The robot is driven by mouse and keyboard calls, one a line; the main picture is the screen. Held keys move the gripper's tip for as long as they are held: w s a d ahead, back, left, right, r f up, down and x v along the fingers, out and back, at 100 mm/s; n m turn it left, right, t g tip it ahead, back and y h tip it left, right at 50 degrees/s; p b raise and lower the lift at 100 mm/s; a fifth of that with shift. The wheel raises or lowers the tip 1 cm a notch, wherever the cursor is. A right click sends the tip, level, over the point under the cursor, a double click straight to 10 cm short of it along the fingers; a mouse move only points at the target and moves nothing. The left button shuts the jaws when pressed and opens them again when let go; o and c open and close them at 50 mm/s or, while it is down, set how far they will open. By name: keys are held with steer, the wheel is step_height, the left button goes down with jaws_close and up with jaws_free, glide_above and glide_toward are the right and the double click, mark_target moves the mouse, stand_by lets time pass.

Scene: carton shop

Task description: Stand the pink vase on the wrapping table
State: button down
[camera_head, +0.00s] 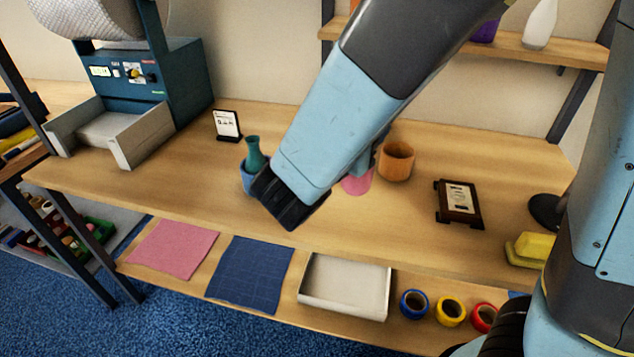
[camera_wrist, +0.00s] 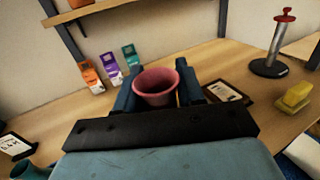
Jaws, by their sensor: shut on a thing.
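The pink vase (camera_wrist: 156,92) is between the two blue fingers of my gripper (camera_wrist: 158,84) in the wrist view, its open rim up towards the camera. My gripper is shut on it. In the head view only a pink patch of the vase (camera_head: 357,182) shows beside my forearm, which hides the rest of it and most of the gripper. The vase is over the wooden wrapping table (camera_head: 450,245). Its base is hidden, so I cannot tell whether it touches the tabletop.
An orange pot (camera_head: 396,163) stands close right of the vase. A teal vase (camera_head: 254,155) and blue cup (camera_head: 246,178) are left of it. A framed plaque (camera_head: 459,203) and yellow block (camera_head: 531,248) are to the right. The front tabletop is clear.

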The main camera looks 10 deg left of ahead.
steer(key=w+a+f, duration=0.9)
steer(key=w+f, duration=0.1)
steer(key=f, duration=0.3)
steer(key=shift+w, duration=0.15)
stand_by(0.4)
steer(key=c, duration=0.7)
jaws_free()
